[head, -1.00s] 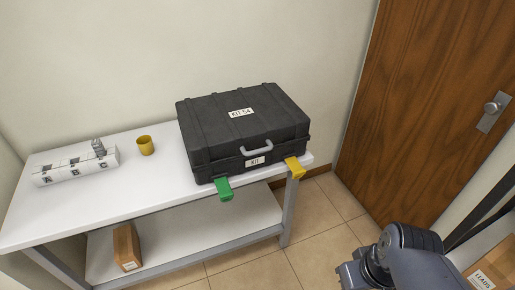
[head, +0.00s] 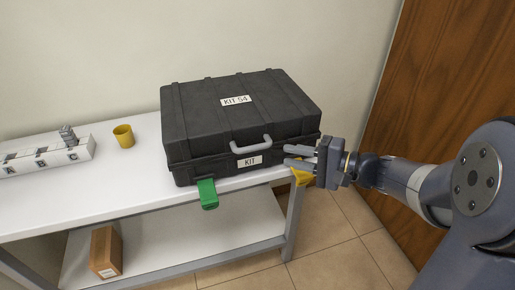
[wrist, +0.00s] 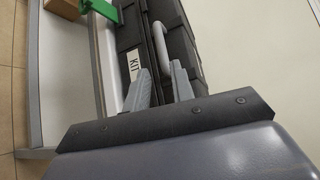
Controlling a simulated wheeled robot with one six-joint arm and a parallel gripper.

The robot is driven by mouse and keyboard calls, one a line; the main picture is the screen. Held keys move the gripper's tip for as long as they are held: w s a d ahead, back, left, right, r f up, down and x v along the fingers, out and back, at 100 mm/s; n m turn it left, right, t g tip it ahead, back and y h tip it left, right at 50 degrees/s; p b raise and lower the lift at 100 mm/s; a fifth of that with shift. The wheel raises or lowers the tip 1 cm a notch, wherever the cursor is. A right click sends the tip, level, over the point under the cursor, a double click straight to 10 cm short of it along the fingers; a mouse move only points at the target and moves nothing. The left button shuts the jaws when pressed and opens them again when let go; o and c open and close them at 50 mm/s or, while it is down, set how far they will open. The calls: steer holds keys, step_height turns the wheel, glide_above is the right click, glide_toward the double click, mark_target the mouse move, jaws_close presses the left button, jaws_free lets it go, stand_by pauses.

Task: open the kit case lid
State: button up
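The black kit case (head: 225,125) stands on the white table with its lid (head: 270,92) shut. A grey handle (head: 251,146) is on its front, above a KIT label. The green latch (head: 207,194) sticks out at the front left, and the yellow latch (head: 302,178) at the front right is partly hidden by my gripper. My gripper (head: 287,155) is open and empty at the front right of the case, its fingers pointing left toward the handle. In the wrist view, the handle (wrist: 160,45) lies just beyond the parted fingertips (wrist: 158,77); I see no contact.
A yellow cup (head: 123,136) and a white block-like rack (head: 45,157) stand on the table (head: 100,190) left of the case. A brown box (head: 105,252) sits on the lower shelf. A wooden door (head: 430,85) is at the right.

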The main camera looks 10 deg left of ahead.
mark_target(258, 149)
steer(key=x, duration=1)
steer(key=shift+w+a, duration=0.15)
steer(key=shift+a, duration=0.25)
steer(key=shift+c, duration=0.2)
jaws_close()
